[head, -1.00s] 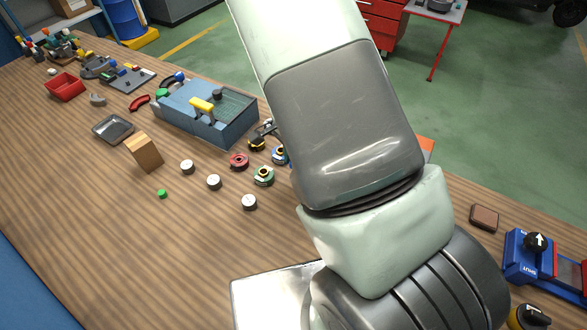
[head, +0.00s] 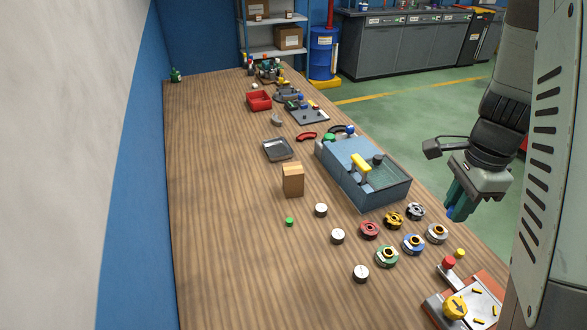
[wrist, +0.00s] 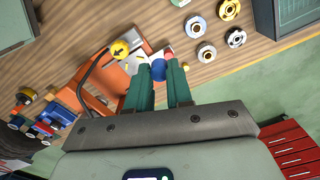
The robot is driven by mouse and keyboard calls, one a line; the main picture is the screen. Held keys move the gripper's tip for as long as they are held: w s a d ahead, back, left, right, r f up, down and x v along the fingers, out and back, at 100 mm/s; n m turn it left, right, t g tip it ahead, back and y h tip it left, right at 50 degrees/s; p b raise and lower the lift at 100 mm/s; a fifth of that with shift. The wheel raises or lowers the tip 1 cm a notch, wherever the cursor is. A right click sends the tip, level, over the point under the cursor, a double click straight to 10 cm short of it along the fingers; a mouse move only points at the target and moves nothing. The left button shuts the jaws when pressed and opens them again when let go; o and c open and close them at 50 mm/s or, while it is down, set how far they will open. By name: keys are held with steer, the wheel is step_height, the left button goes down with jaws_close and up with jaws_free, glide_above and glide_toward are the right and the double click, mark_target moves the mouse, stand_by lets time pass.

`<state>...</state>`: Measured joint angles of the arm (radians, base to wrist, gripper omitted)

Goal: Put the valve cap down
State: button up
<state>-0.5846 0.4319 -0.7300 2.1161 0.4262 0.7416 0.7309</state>
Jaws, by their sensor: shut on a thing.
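My gripper (head: 457,211) hangs at the right of the head view, near the bench's right edge. Its teal fingers are shut on a small, rounded blue valve cap (wrist: 158,70), which shows between the fingertips in the wrist view. In the head view only a bit of blue (head: 450,213) shows at the tips. The cap is held above the bench area, and the fingers hide part of it. A small green cap (head: 290,222) lies on the wooden bench (head: 225,235), left of the white-topped discs.
An orange-and-white panel (head: 470,302) with a yellow knob sits below my gripper. Several ring-shaped fittings (head: 387,256) and white-topped discs (head: 338,236) are left of it. A blue-grey basin (head: 380,196) and a wooden block (head: 293,181) stand farther back. The bench's left side is clear.

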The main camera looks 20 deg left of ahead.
steer(key=w+a+r+n, duration=0.2)
steer(key=w+a+n, duration=0.2)
steer(key=w+a, duration=0.4)
steer(key=n, duration=1.5)
glide_above(298, 169)
step_height(298, 169, down, 12)
steer(key=shift+f, duration=2.1)
steer(key=o, duration=0.8)
steer(key=shift+f, duration=0.15)
steer(key=shift+o, duration=0.2)
